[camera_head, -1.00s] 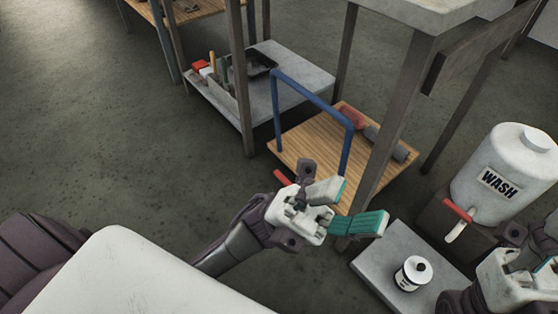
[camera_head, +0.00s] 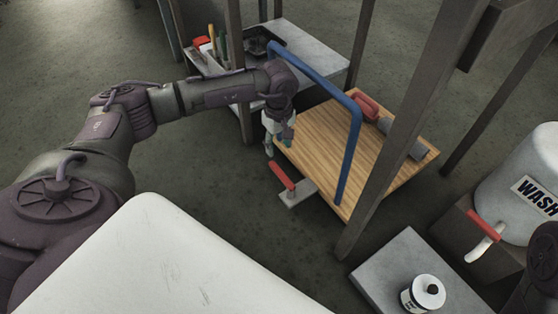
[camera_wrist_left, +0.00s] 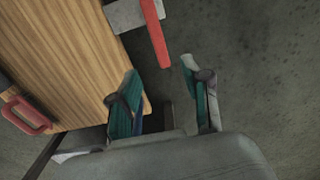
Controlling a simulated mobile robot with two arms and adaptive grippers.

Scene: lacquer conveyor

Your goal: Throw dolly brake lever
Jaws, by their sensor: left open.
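The dolly (camera_head: 340,140) has a wooden deck and a blue push handle (camera_head: 354,130). In the left wrist view the red lever (camera_wrist_left: 156,38) is at the upper middle, beside the deck edge. My left gripper (camera_head: 277,146) points down just behind the lever in the head view. In the left wrist view it is open and empty (camera_wrist_left: 160,69), its green-padded fingers apart from the lever. My right gripper is out of view.
A table leg (camera_head: 395,140) stands in front of the dolly. A grey shelf (camera_head: 312,62) with a tool box is behind. A red item (camera_head: 367,107) and grey roll (camera_head: 400,138) lie on the deck. A can (camera_head: 424,292) and WASH jug (camera_head: 520,180) are at right.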

